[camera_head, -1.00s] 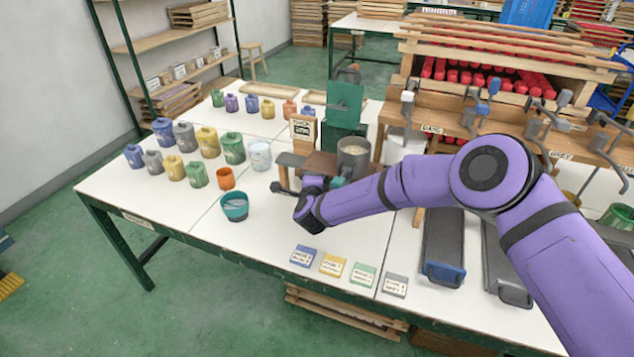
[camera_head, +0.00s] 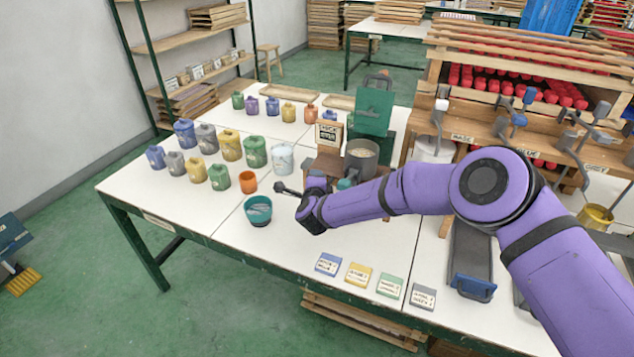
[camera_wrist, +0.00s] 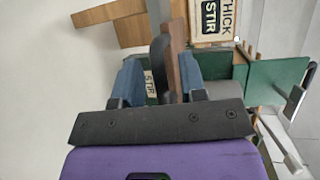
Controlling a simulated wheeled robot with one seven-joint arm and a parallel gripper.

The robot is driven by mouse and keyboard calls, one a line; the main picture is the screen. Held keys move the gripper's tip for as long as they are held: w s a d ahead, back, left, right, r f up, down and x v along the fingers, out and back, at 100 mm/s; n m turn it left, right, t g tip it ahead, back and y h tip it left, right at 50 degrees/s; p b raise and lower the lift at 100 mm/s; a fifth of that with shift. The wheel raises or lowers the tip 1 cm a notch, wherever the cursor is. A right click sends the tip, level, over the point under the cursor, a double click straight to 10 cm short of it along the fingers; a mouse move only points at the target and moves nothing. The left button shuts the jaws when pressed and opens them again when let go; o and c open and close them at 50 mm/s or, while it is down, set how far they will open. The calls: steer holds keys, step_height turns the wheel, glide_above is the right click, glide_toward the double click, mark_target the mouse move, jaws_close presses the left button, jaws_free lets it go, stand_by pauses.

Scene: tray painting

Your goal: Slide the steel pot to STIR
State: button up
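The steel pot (camera_head: 361,158) is a grey cylinder with pale contents. In the head view it stands upright beside the brown wooden block (camera_head: 326,162), in front of the green machine (camera_head: 375,108). My gripper (camera_head: 318,186) is low at the left of the pot, partly hidden by my arm. In the wrist view my two blue fingers (camera_wrist: 160,78) are apart, with a dark upright piece (camera_wrist: 157,66) and brown wood between them. Whether they clamp anything is unclear. A small STIR label (camera_wrist: 149,83) shows between the fingers. A THICK/STIR sign (camera_wrist: 210,17) stands beyond.
A teal bowl (camera_head: 258,211) and orange cup (camera_head: 248,182) stand left of my gripper, with several paint jars (camera_head: 230,146) beyond. Coloured cards, including a yellow one (camera_head: 359,274), lie at the front edge. The white tabletop (camera_head: 285,235) between bowl and cards is clear.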

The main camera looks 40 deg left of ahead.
steer(key=shift+w+d, duration=0.1)
steer(key=shift+d, duration=0.05)
steer(key=v, duration=1)
steer(key=shift+s+d, duration=0.25)
steer(key=shift+s, duration=0.05)
stand_by(0.3)
